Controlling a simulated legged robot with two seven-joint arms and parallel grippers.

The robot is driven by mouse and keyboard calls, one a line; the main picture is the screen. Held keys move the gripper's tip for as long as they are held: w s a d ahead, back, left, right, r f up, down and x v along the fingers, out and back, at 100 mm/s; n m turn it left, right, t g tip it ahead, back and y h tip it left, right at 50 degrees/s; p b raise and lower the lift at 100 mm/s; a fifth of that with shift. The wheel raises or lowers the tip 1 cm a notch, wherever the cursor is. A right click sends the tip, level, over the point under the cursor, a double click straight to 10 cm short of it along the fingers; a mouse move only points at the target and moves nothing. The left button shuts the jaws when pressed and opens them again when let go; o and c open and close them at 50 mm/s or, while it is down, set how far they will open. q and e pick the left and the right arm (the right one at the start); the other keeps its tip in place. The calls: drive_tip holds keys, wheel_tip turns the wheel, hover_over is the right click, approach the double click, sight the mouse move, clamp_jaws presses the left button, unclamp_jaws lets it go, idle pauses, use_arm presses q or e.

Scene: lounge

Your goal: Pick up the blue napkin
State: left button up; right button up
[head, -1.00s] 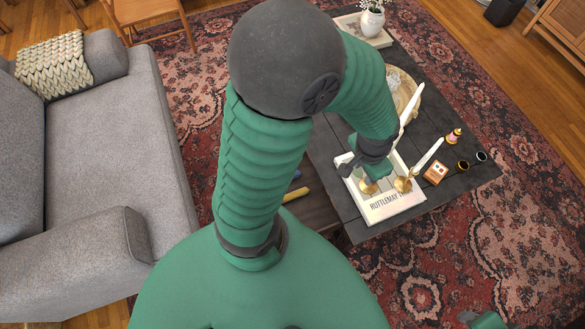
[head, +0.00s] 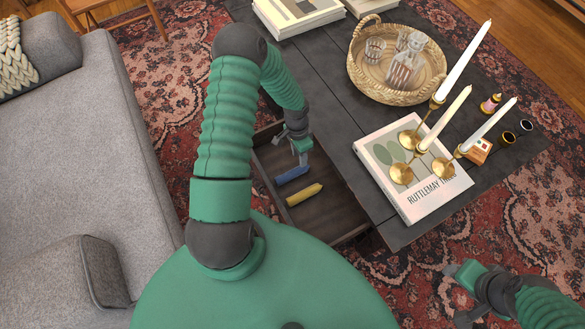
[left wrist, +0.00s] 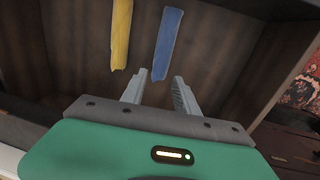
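The blue napkin (head: 292,175) lies rolled in the open drawer (head: 335,192) under the dark coffee table. A yellow napkin (head: 304,194) lies beside it. My left gripper (head: 301,157) is over the drawer, just beyond the blue napkin in the head view. In the left wrist view, my left gripper (left wrist: 159,92) has its two fingers apart with nothing between them. The blue napkin (left wrist: 167,45) lies ahead of the fingertips there, with the yellow napkin (left wrist: 121,34) to its left. My right gripper (head: 455,294) is over the rug, with its fingers apart and empty.
The coffee table (head: 330,112) holds a wicker tray (head: 365,85), a white book (head: 440,203) and brass candlesticks with tall candles (head: 441,125). The grey sofa (head: 75,150) stands to the left. Drawer walls surround the napkins.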

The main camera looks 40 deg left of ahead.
use_arm(q)
wheel_tip(320, 180, down, 2)
drive_tip(key=shift+d+f, duration=0.1)
drive_tip(key=shift+d, duration=0.05)
drive_tip(key=shift+f+b, duration=0.3)
drive_tip(key=f+b, duration=0.2)
drive_tip(key=f, duration=0.1)
drive_tip(key=f+b, duration=0.1)
drive_tip(key=f, duration=0.1)
drive_tip(key=shift+s+d+f, duration=0.1)
drive_tip(key=shift+s+f, duration=0.1)
drive_tip(key=shift+s, duration=0.05)
drive_tip(key=shift+d, duration=0.1)
drive_tip(key=shift+d+r, duration=0.1)
drive_tip(key=shift+d, duration=0.05)
drive_tip(key=shift+c, duration=0.2)
clamp_jaws()
use_arm(e)
drive_tip(key=x, duration=0.2)
drive_tip(key=s+x, duration=0.1)
drive_tip(key=x, duration=0.1)
drive_tip(key=shift+a+f, duration=0.1)
drive_tip(key=shift+f, duration=0.05)
